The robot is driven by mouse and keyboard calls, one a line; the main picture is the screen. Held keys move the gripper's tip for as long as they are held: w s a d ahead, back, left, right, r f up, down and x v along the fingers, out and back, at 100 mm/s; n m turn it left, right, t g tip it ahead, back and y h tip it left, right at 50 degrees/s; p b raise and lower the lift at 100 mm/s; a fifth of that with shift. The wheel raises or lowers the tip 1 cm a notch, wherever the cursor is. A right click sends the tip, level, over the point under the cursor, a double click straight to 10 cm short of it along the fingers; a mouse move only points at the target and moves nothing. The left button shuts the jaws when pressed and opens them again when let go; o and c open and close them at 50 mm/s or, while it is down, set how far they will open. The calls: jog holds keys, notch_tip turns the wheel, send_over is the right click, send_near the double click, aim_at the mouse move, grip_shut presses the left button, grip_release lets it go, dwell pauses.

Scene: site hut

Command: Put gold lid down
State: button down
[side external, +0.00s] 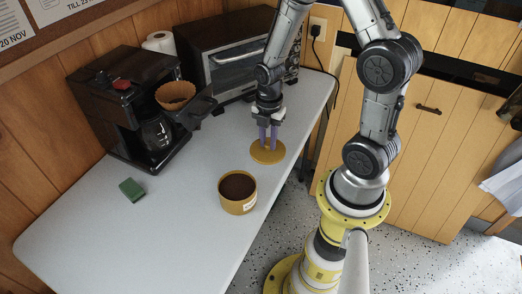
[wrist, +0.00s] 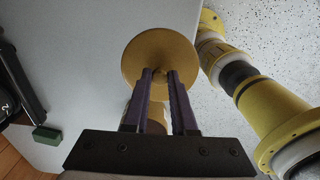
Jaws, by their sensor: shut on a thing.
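The round gold lid (side external: 267,156) is at the right part of the counter, level or nearly so. My gripper (side external: 268,138) points down with its purple fingers shut on the lid's small knob. The lid also shows in the wrist view (wrist: 158,45), with the fingertips (wrist: 160,75) closed at its centre. Whether its underside touches the counter or hangs just above it, I cannot tell. An open gold canister (side external: 238,204) with dark brown contents stands upright in front and to the left of the lid, apart from it.
The white counter (side external: 120,232) has free room at its front left. A green block (side external: 132,190) lies there. A black coffee maker (side external: 125,110) with a glass pot stands behind. A toaster oven (side external: 220,62) is at the back, near my gripper. The counter's right edge is close to the lid.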

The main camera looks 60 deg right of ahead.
aim_at(261, 151)
jog(key=w+f, duration=0.2)
jog(key=f, duration=0.1)
jog(key=shift+w+d, duration=0.2)
jog(key=shift+d, duration=0.2)
jog(key=shift+w+f, duration=0.15)
jog(key=shift+f, duration=1.55)
jog(key=shift+f, duration=0.1)
jog(key=c, duration=0.7)
grip_release()
